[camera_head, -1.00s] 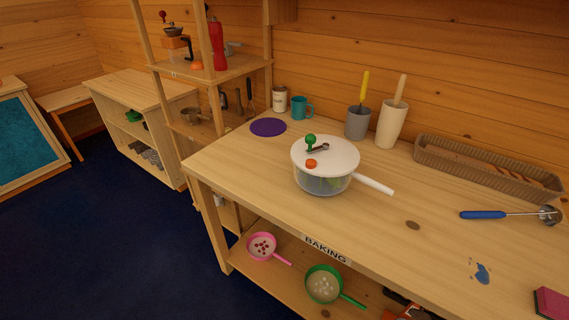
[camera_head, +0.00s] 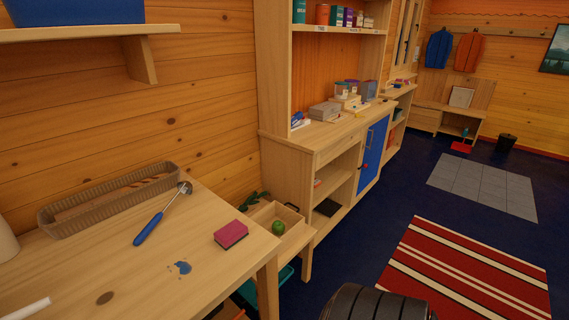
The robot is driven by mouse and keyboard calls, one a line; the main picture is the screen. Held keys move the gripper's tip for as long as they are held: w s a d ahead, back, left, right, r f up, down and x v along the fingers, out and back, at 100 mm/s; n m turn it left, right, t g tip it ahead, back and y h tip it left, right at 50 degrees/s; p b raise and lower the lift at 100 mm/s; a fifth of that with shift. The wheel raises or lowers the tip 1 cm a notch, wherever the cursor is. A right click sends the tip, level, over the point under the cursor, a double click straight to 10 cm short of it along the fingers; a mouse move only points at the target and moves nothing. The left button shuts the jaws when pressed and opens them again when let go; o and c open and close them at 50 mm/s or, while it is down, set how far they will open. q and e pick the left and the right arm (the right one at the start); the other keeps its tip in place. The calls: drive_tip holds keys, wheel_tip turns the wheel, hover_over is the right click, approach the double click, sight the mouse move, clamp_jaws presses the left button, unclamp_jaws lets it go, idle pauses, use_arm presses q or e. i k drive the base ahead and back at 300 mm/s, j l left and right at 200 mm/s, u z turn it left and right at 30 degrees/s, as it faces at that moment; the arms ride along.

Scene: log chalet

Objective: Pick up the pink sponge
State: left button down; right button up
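The pink sponge (camera_head: 230,234) is a small block, pink on top with a darker side. It lies flat on the wooden worktop, near the right end of that worktop (camera_head: 205,255). Nothing touches it or covers it. Neither of my grippers is in view.
A blue-handled utensil (camera_head: 158,217) and a long woven basket (camera_head: 110,201) lie left of the sponge. A blue stain (camera_head: 180,267) marks the worktop. Beyond its right end are an open drawer (camera_head: 279,219) with a green item and a shelf cabinet (camera_head: 290,178). Blue floor and a striped rug (camera_head: 465,275) are at right.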

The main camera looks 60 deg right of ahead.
sight(230, 234)
drive_tip(key=i+l+z, duration=0.1)
drive_tip(key=z, duration=1.25)
